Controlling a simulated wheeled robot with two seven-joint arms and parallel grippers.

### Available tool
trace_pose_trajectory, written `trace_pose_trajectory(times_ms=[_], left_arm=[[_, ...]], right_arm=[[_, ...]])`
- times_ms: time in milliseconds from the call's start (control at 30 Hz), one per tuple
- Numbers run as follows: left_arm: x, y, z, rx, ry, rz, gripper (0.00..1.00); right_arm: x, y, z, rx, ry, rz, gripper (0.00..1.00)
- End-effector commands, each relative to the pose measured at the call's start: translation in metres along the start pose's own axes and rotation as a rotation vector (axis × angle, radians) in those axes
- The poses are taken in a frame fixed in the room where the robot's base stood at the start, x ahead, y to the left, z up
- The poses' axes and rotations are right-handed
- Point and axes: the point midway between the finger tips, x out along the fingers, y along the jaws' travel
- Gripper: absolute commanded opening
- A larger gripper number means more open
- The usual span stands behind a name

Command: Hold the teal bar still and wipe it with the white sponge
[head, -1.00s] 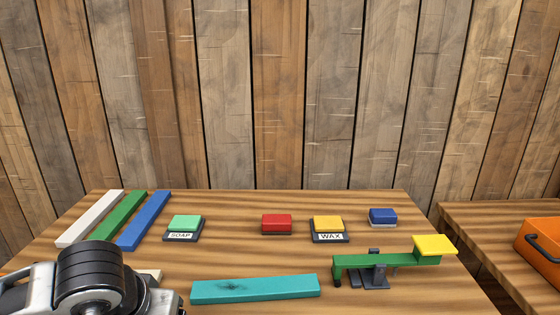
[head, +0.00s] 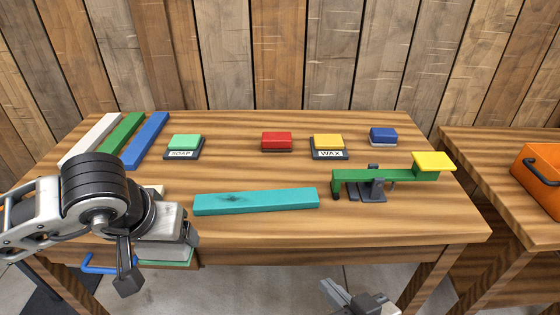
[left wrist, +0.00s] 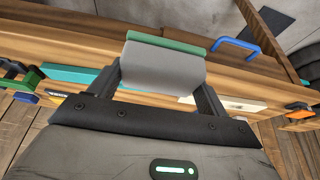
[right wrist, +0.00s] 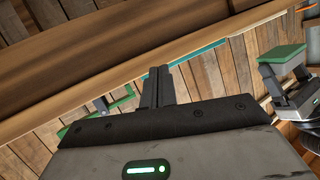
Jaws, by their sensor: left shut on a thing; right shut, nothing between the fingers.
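The teal bar (head: 256,202) lies flat on the table, with a dark smudge on its left half. My left gripper (head: 160,254) is shut on the white sponge (head: 168,252), a pale grey-white block with a green layer. It holds it at the table's front edge, left of the bar and apart from it. The sponge fills the middle of the left wrist view (left wrist: 163,68) and also shows in the right wrist view (right wrist: 282,70). My right gripper (head: 350,292) is low in front of the table, shut and empty. Its closed fingers show in the right wrist view (right wrist: 158,85).
A green lever with a yellow pad (head: 433,161) stands right of the bar. Behind are a soap pad (head: 184,143), a red block (head: 277,141), a wax pad (head: 328,144) and a blue block (head: 383,136). White, green and blue bars (head: 145,140) lie back left. Table clear before the bar.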

Motion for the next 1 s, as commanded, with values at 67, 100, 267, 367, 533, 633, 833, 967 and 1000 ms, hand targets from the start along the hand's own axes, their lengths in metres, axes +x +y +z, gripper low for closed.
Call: trace_pose_trajectory(times_ms=[67, 100, 267, 367, 533, 633, 833, 967, 1000], left_arm=[[0.0, 0.0, 0.0, 0.0, 0.0, 0.0, 0.59], [0.0, 0.0, 0.0, 0.0, 0.0, 0.0, 0.59], [0.0, 0.0, 0.0, 0.0, 0.0, 0.0, 0.59], [0.0, 0.0, 0.0, 0.0, 0.0, 0.0, 0.59], [0.0, 0.0, 0.0, 0.0, 0.0, 0.0, 0.59], [0.0, 0.0, 0.0, 0.0, 0.0, 0.0, 0.59], [0.0, 0.0, 0.0, 0.0, 0.0, 0.0, 0.59], [0.0, 0.0, 0.0, 0.0, 0.0, 0.0, 0.59], [0.0, 0.0, 0.0, 0.0, 0.0, 0.0, 0.59]], right_arm=[[0.011, -0.013, -0.033, -0.014, 0.078, -0.076, 0.0], [0.019, -0.016, -0.044, -0.02, 0.096, -0.1, 0.0], [0.065, 0.006, -0.062, -0.082, 0.014, -0.057, 0.0], [0.093, 0.021, -0.079, -0.126, -0.053, -0.026, 0.0], [0.136, 0.045, -0.121, -0.188, -0.2, 0.028, 0.0], [0.152, 0.054, -0.137, -0.199, -0.341, 0.055, 0.0], [0.161, 0.052, -0.164, -0.214, -0.553, 0.044, 0.0], [0.159, 0.048, -0.172, -0.22, -0.626, 0.029, 0.0], [0.159, 0.048, -0.173, -0.221, -0.637, 0.027, 0.0]])
